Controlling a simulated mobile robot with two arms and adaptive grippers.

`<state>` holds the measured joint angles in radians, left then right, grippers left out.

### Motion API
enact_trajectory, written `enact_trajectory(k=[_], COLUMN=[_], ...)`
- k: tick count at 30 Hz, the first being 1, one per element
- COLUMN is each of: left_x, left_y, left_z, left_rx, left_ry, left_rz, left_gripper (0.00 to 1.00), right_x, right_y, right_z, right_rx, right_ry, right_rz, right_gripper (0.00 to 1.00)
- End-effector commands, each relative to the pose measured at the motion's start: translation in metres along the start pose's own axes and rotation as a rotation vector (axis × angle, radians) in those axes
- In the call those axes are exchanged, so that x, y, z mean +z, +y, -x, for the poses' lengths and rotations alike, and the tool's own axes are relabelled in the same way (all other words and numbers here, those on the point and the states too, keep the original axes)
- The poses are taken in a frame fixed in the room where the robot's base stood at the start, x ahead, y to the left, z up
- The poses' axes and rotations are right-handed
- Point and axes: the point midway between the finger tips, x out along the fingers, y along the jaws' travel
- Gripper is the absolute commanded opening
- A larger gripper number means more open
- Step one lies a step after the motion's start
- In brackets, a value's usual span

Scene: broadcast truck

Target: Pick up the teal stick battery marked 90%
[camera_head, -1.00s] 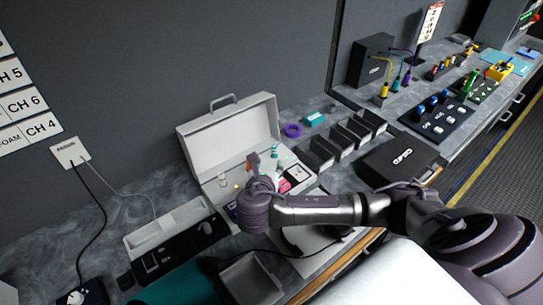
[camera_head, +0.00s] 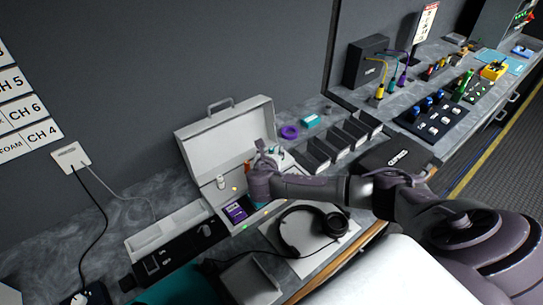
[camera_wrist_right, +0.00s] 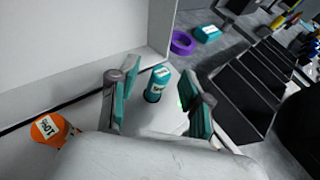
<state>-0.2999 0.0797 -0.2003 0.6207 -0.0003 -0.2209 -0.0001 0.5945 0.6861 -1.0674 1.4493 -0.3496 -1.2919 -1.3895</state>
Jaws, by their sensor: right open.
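The teal stick battery (camera_wrist_right: 157,86) stands upright in the open white case (camera_head: 222,136), with a white label on its top that I cannot read clearly. In the right wrist view it is between the two fingers of my right gripper (camera_wrist_right: 156,95), with space on both sides. The fingers have teal pads and are open. In the head view my right gripper (camera_head: 268,158) is over the right part of the case and largely hides the battery. An orange battery (camera_wrist_right: 48,129), its label seeming to read 10%, stands left of the gripper. My left gripper is not in view.
Headphones (camera_head: 327,220) lie on a white sheet in front of the case. A purple item (camera_head: 235,212) is in the case's front part. Right of the case are a purple ring (camera_head: 289,131), a teal box (camera_head: 310,121) and black slotted trays (camera_head: 340,141).

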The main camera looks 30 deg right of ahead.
Motion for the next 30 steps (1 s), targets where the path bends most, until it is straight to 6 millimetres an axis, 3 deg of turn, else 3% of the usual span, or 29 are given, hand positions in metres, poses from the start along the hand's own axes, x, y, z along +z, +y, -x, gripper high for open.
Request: enact_trajectory(k=[5,14,24,30], left_x=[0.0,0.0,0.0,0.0], left_y=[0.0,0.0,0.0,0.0], left_z=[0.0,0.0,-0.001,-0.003], left_rx=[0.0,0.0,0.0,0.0], left_ry=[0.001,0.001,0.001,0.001], left_rz=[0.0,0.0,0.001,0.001], left_gripper=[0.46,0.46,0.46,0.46], right_x=[0.0,-0.001,0.001,0.014], right_y=[0.0,0.0,0.0,0.001], right_z=[0.0,0.0,0.001,0.006], right_rx=[0.001,0.001,0.001,0.003], right_ry=[0.001,0.001,0.0,0.0], right_rz=[0.0,0.0,0.0,-0.003], right_gripper=[0.48,0.0,0.0,0.0])
